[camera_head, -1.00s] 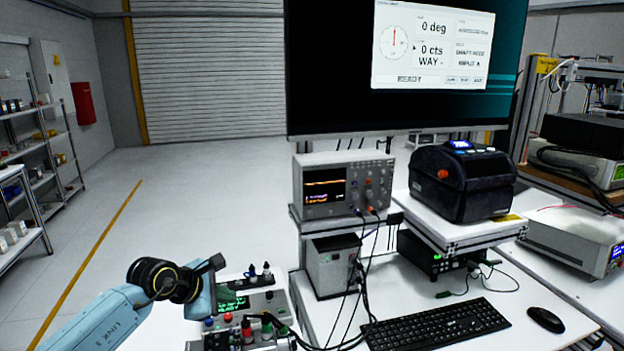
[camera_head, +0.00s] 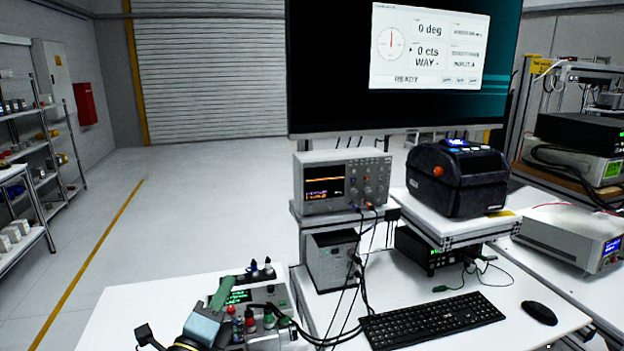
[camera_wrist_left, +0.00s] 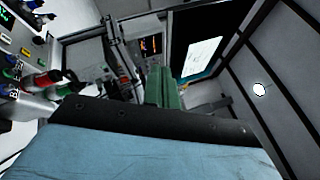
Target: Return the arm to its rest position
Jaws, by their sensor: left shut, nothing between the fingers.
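My left arm comes in at the lower left of the head view, close to the camera. Its left gripper (camera_head: 222,291) has green fingers that are shut and empty, and they point up in front of the instrument box. In the left wrist view the green fingers (camera_wrist_left: 162,86) stand together beyond the blue-grey and black gripper body, with nothing between them. The instrument box (camera_head: 275,295) has a green display and red, green and black plugs. The gripper hides part of its left side; I cannot tell whether they touch. My right gripper is out of view.
An oscilloscope (camera_head: 343,183) stands on a raised shelf, with cables hanging down. A black printer (camera_head: 457,180) stands right of it. A large monitor (camera_head: 335,65) hangs above. A keyboard (camera_head: 432,319) and mouse (camera_head: 539,313) lie in front. The white table (camera_head: 125,312) is bare at left.

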